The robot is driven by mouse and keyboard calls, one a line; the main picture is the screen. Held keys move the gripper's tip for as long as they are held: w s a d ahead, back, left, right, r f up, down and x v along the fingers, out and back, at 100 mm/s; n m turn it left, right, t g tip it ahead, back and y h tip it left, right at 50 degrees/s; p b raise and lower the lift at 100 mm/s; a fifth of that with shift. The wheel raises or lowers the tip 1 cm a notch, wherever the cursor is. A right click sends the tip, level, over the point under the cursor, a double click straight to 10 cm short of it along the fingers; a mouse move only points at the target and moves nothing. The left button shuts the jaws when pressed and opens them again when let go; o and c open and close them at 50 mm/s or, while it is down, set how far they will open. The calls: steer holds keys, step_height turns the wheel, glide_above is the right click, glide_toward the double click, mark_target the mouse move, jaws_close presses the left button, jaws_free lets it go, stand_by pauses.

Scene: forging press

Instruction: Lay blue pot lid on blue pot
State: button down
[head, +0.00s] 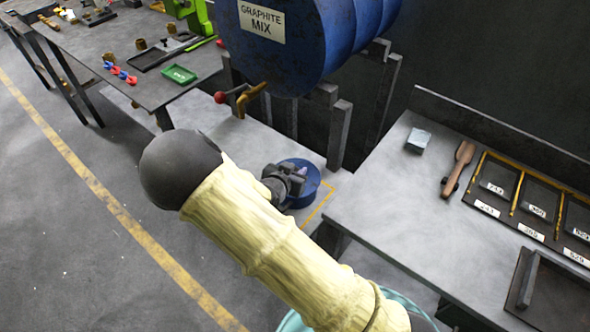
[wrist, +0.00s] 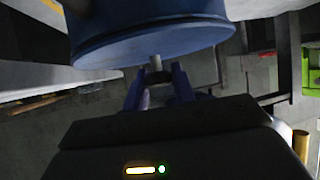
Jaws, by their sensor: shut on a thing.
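My gripper (head: 288,184) is at the blue round shape in the middle of the head view, above the grey ledge. It is shut on the grey knob of the blue pot lid (wrist: 130,47); the knob shows between the fingers (wrist: 157,76) in the wrist view. The blue pot (head: 304,198) appears as the blue side wall in the head view, partly hidden by my gripper. Lid and pot look very close together and share the same blue. I cannot tell whether the lid rests on the rim or is slightly above it.
A yellow outline (head: 319,204) marks the ledge beside the pot. A large blue graphite drum (head: 300,45) hangs on a dark stand behind, with a red-knobbed tap (head: 221,97). A grey workbench (head: 400,220) stands right, another bench (head: 125,70) left. Open floor lies at left.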

steer(key=c, duration=1.1)
jaws_free()
steer(key=shift+f, duration=0.1)
steer(key=shift+c, duration=0.2)
steer(key=shift+r, duration=0.35)
steer(key=p+v, duration=0.1)
steer(key=v, duration=1.1)
steer(key=shift+p, duration=0.35)
steer(key=shift+d+f, duration=0.1)
steer(key=shift+f, duration=0.05)
